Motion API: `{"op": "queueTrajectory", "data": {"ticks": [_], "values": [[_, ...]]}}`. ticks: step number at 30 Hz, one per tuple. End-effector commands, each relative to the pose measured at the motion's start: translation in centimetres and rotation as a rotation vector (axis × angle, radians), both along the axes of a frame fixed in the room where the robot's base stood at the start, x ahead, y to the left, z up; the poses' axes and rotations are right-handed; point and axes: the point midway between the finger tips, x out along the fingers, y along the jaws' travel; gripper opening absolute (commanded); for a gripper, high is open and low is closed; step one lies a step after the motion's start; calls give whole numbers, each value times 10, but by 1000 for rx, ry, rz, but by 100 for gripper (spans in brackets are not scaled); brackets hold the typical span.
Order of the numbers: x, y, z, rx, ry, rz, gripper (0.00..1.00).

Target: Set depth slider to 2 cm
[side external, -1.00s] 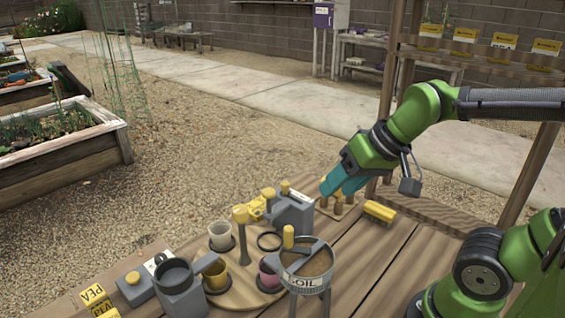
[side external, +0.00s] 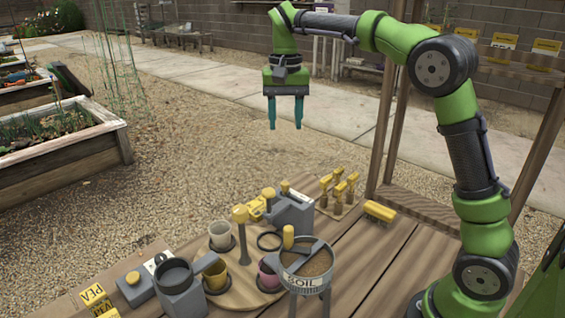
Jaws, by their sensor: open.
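My gripper (side external: 285,124) hangs high above the back of the wooden table, with its two teal fingers pointing down. The fingers are apart and nothing is between them. A grey device (side external: 294,214) with yellow parts on top stands on the table well below the gripper. A yellow arm (side external: 257,208) reaches left from it toward a yellow-topped grey post (side external: 242,238). I cannot make out which part is the depth slider, and no scale or 2 cm mark is readable.
A soil sieve (side external: 306,262) is at the front. Yellow-handled tools (side external: 338,187) and a yellow brush (side external: 380,212) are behind. Air around the gripper is clear.

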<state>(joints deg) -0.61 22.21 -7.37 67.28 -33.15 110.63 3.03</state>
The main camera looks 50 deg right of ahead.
Motion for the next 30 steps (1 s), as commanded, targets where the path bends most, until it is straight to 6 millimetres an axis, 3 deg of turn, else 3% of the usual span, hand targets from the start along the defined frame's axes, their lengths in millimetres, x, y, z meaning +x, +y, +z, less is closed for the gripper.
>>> {"op": "queueTrajectory", "data": {"ticks": [21,30], "values": [[-1,0,-140,1,1,1,49],[0,0,-163,1,-2,0,49]]}}
